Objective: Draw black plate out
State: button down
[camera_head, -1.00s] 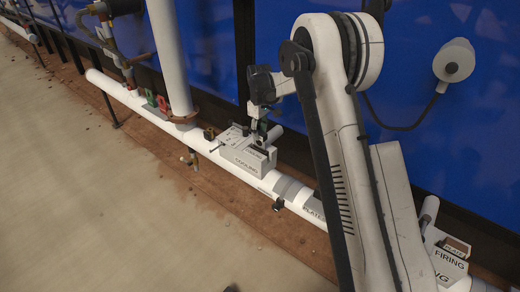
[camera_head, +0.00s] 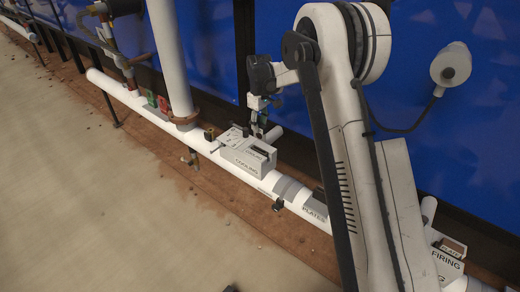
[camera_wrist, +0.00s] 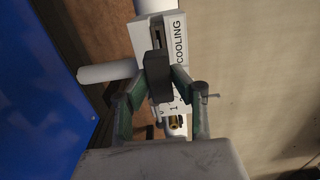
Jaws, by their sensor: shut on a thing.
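The black plate (camera_wrist: 158,72) is between the two fingers of my gripper (camera_wrist: 158,84) in the wrist view, and the gripper is shut on it. In the head view my gripper (camera_head: 258,124) is just above the white box marked COOLING (camera_head: 249,160), which has a dark slot in its top. The box also shows in the wrist view (camera_wrist: 176,50), with the dark slot beyond the plate. I cannot tell whether the plate's lower edge is clear of the slot. The plate is not distinct in the head view.
The box sits on a long white pipe (camera_head: 215,145). A vertical white pipe (camera_head: 168,55) rises to the left, with green and red tags (camera_head: 157,101) near it. A box marked FIRING (camera_head: 447,258) stands at the lower right. A blue wall (camera_head: 440,130) stands behind.

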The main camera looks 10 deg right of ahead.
jog(key=shift+r, duration=0.35)
jog(key=s+r, duration=0.2)
jog(key=s, duration=0.4)
dwell(0.6)
jog(key=shift+f, duration=0.1)
